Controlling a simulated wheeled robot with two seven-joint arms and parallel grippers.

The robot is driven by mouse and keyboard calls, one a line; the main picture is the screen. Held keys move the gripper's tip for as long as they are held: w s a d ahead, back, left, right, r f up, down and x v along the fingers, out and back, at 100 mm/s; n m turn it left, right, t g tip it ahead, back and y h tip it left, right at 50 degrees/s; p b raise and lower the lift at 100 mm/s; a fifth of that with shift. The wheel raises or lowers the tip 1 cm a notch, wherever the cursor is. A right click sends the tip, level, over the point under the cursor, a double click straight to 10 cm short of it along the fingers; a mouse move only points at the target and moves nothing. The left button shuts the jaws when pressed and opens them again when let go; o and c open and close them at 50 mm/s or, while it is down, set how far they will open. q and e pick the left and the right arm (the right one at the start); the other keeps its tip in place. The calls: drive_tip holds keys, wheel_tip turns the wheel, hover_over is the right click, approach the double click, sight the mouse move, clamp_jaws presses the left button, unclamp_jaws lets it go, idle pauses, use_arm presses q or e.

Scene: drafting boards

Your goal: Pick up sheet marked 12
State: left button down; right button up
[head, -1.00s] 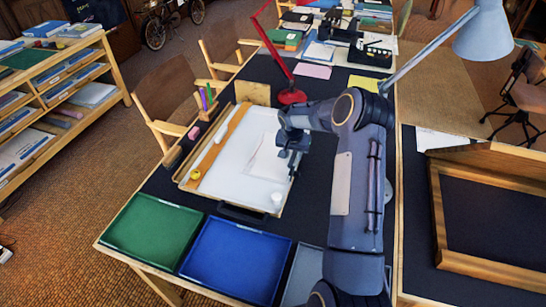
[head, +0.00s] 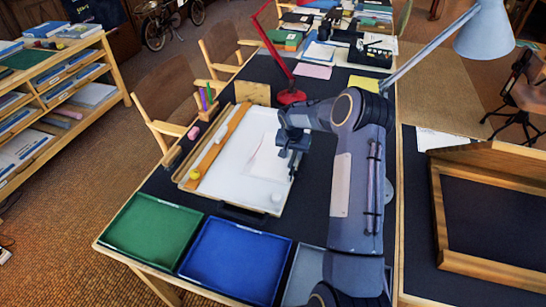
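A pale sheet (head: 266,162) with faint reddish lines lies on the white drafting board (head: 219,181). No number on it can be read at this size. My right gripper (head: 292,172) points down over the right part of the board, at the sheet's right edge. It hides part of that edge. I cannot tell whether its fingers are apart, or whether they touch or pinch the sheet. My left gripper is not in view.
A green tray (head: 151,234) and a blue tray (head: 234,262) lie in front of the board; a grey tray (head: 303,276) is partly behind my arm. A yellow ball (head: 195,174), a white round piece (head: 276,197) and a wooden strip (head: 222,145) are on the board. A red lamp (head: 291,96) stands behind.

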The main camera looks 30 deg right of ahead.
drive_tip(key=shift+c, duration=0.3)
clamp_jaws()
drive_tip(key=shift+r, duration=0.25)
drive_tip(key=shift+r, duration=0.35)
drive_tip(key=shift+r, duration=0.15)
drive_tip(key=shift+w+a+r+p, duration=0.15)
drive_tip(key=shift+r+p, duration=0.3)
drive_tip(key=shift+r, duration=0.5)
drive_tip(key=shift+w+a+r+p, duration=0.1)
drive_tip(key=shift+r+p, duration=0.3)
drive_tip(key=shift+r, duration=0.55)
drive_tip(key=shift+w+a+r+p, duration=0.15)
drive_tip(key=shift+r+p, duration=0.3)
drive_tip(key=shift+r, duration=0.5)
drive_tip(key=shift+d, duration=0.1)
